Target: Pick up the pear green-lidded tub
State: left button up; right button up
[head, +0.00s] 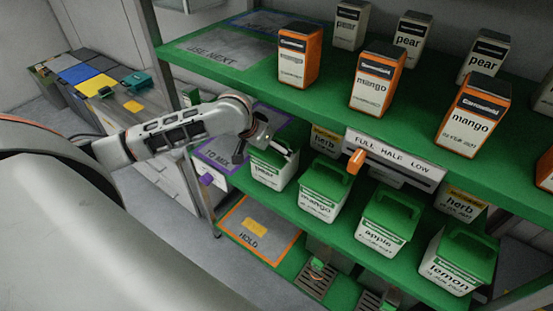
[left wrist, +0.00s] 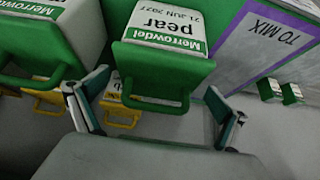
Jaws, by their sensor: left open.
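The pear tub (head: 268,173) is white with a green lid and stands at the left end of the row of tubs on the middle green shelf. In the left wrist view the pear tub (left wrist: 165,28) appears upside down, with its green handle (left wrist: 150,102) toward the fingers. My left gripper (head: 266,146) is at the top of this tub and hides part of its lid. In the wrist view my left gripper (left wrist: 157,108) is open, one finger on each side of the handle region. Whether the fingers touch it cannot be told. My right gripper is not in view.
The mango tub (head: 322,192) stands just right of the pear tub, then the apple tub (head: 388,222) and lemon tub (head: 457,258). A purple-edged TO MIX mat (head: 222,152) lies to the left. The upper shelf (head: 330,98) with boxes overhangs behind. An orange-edged HOLD mat (head: 250,225) lies below.

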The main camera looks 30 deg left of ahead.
pick_arm(q)
jog(key=x, duration=0.5)
jog(key=shift+f, duration=0.2)
jog(key=c, duration=1.7)
jog(key=shift+w+r, duration=0.15)
jog(key=shift+r, duration=0.1)
jog(key=shift+c, duration=0.7)
